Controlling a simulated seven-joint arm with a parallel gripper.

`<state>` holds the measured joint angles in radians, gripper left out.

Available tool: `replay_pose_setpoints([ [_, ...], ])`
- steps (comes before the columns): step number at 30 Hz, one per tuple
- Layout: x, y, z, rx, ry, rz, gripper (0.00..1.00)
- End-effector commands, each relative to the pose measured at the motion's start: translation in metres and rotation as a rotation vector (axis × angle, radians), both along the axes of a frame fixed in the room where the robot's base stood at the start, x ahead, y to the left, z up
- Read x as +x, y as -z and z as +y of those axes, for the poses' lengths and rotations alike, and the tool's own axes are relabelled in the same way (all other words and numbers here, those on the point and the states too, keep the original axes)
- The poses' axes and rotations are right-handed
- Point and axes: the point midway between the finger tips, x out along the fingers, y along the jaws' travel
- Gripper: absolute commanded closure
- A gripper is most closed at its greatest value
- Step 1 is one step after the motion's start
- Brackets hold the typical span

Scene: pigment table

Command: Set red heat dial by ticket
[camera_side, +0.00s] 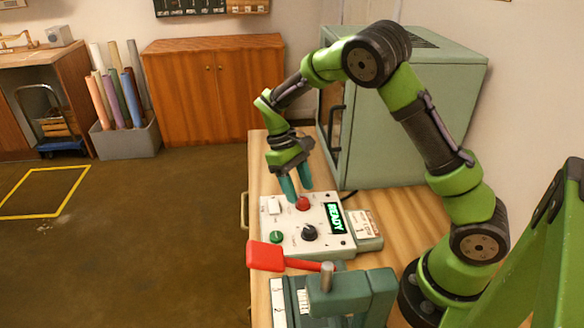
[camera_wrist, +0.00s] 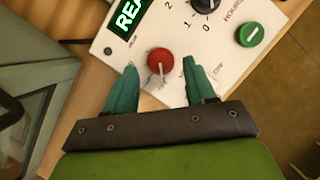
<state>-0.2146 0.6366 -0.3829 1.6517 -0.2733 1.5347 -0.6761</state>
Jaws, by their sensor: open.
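The red heat dial (camera_side: 302,203) is a round knob on a white control panel (camera_side: 325,243). In the wrist view the red dial (camera_wrist: 160,62) shows a pale pointer line, directed roughly downward in the picture. My gripper (camera_side: 296,193) is over the panel with its teal fingers pointing down at the dial. In the wrist view the open fingers (camera_wrist: 160,78) lie either side of the dial, apart from it. The panel's green display (camera_side: 335,218) reads READY. A pale card (camera_side: 363,223), perhaps the ticket, lies right of the panel; its print is too small to read.
A red lever (camera_side: 266,256) on a teal device (camera_side: 350,297) is in front. A large green cabinet (camera_side: 410,120) stands behind.

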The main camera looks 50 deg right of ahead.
Motion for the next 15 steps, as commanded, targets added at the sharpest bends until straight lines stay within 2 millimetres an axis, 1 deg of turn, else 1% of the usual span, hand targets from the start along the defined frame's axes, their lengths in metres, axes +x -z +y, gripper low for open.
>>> replay_pose_setpoints([
  [1, -0.003, 0.006, 0.000, 0.001, 0.000, 0.003, 0.45],
  [3, -0.005, 0.012, 0.000, 0.000, -0.001, 0.002, 0.45],
  [6, -0.007, 0.018, 0.000, 0.000, 0.000, 0.001, 0.45],
  [15, -0.008, 0.020, 0.000, 0.000, 0.000, 0.000, 0.45],
])
